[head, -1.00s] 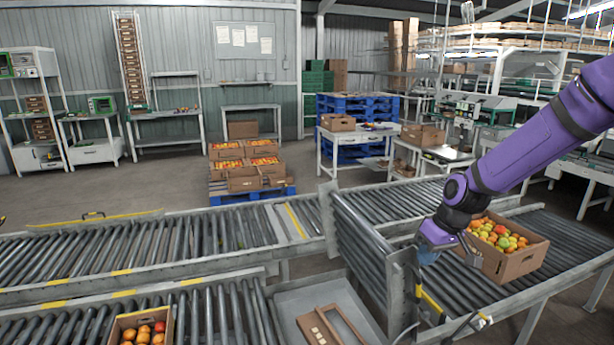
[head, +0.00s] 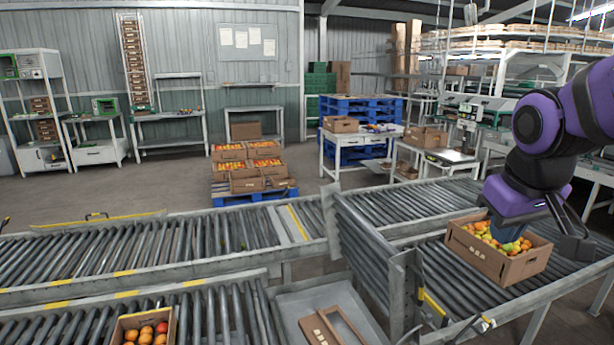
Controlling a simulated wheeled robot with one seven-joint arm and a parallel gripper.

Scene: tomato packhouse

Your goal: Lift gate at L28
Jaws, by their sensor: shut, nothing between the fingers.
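The gate (head: 362,240) is a hinged section of grey rollers. It stands raised and steeply tilted at the gap in the conveyor line, with a metal end plate (head: 404,285) on its near side. I cannot read an L28 label. My gripper (head: 508,236) is to the right of the gate, apart from it, and hangs over the cardboard crate of tomatoes (head: 488,262) on the right conveyor. Its fingers are shut and empty, and their tips are partly hard to make out against the tomatoes.
The right roller conveyor (head: 450,290) carries the crate. Left conveyors (head: 140,250) run to the gap, and another tomato crate (head: 143,328) sits at the front. A grey tray (head: 300,300) holds an empty cardboard frame (head: 335,328). Stacked crates (head: 245,172) stand behind on a blue pallet.

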